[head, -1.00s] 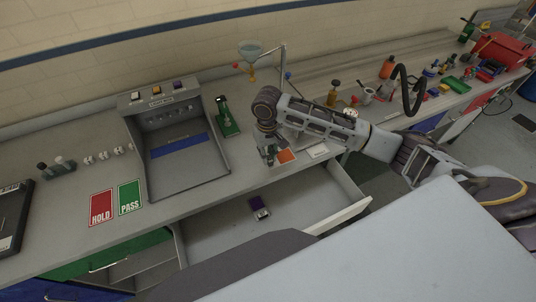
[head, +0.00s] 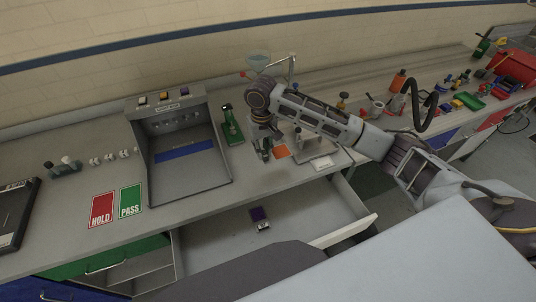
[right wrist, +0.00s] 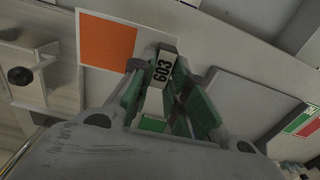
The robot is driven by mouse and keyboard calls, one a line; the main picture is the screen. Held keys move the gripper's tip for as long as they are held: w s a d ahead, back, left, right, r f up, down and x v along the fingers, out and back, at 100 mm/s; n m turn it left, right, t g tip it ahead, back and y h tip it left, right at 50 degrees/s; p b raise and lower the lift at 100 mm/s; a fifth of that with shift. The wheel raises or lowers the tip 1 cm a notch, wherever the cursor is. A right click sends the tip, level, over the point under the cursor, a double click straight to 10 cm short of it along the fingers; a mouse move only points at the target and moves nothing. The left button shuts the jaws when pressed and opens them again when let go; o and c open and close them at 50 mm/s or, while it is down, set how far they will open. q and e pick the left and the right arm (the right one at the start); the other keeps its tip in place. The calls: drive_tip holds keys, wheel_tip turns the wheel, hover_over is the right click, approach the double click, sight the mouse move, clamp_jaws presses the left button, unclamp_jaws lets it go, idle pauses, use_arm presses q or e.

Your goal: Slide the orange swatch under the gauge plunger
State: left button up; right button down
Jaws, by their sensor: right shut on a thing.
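In the right wrist view the orange swatch (right wrist: 107,42) has a pale border and a tab marked 603. My right gripper (right wrist: 162,85) is shut on that tab between its green-padded fingers. A grey stand (head: 301,137), which looks like the gauge, is behind and right of the swatch, partly hidden by my arm. A black knob (right wrist: 20,76) shows left of the swatch in the wrist view. I cannot make out the plunger tip. My left gripper is not in view.
A white label plate (head: 322,163) lies right of the swatch. A green-based device (head: 231,126) and a grey light booth (head: 186,176) stand to the left. An open drawer (head: 340,232) juts out below the bench.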

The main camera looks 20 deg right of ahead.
drive_tip(key=w+a+r+n+b, duration=0.2)
drive_tip(key=w+a+r+n, duration=0.1)
drive_tip(key=w+a, duration=0.5)
wheel_tip(320, 180, down, 5)
drive_tip(key=w+d+n, duration=0.2)
drive_tip(key=n, duration=1.2)
drive_tip(key=shift+w+f, duration=0.15)
drive_tip(key=shift+n, duration=0.3)
idle(0.4)
